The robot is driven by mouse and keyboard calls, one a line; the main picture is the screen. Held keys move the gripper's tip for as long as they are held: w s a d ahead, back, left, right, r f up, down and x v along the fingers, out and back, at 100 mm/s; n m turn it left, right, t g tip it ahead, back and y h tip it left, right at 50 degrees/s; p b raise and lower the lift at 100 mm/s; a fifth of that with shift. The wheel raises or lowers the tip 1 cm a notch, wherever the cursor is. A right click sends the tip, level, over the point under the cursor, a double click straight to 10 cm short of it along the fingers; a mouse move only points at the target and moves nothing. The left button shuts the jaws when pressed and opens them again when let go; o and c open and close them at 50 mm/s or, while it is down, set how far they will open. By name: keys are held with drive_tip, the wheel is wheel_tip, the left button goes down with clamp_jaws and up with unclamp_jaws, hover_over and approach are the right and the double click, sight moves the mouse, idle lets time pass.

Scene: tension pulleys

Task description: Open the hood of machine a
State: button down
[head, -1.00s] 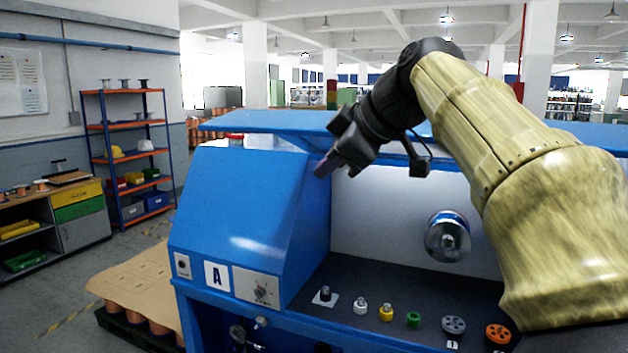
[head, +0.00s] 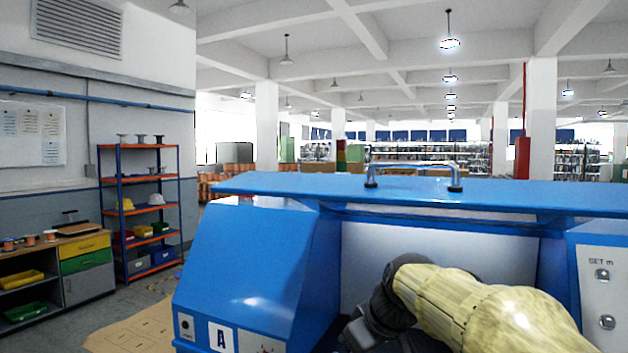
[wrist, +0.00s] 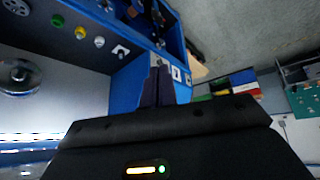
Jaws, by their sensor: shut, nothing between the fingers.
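Machine a (head: 250,265) is the blue machine with an "A" label (head: 222,338) on its left front. Its blue hood (head: 300,187) is raised above the body as a nearly flat panel, with a metal handle (head: 415,169) on top. The front is open beneath it, showing a pale inner panel (head: 420,250). My gripper's fingers (wrist: 158,85) are shut and empty in the wrist view, below the hood and pointing towards the machine's front with the label. In the head view my arm is folded low before the opening; the fingertips are hidden there.
A control panel (head: 605,290) stands at right. An orange shelf rack (head: 145,205) and a workbench (head: 65,270) are at left.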

drive_tip(key=s+d+f+m+g+h, duration=0.1)
drive_tip(key=s+f+m, duration=0.2)
drive_tip(key=s+f, duration=0.5)
drive_tip(key=s+d+f+m+g+h, duration=0.1)
drive_tip(key=s+f, duration=0.7)
drive_tip(key=f, duration=0.8)
drive_tip(key=shift+s+d+m+g+h, duration=0.3)
drive_tip(key=shift+m+g, duration=0.3)
drive_tip(key=shift+m, duration=0.5)
drive_tip(key=shift+w+d, duration=0.1)
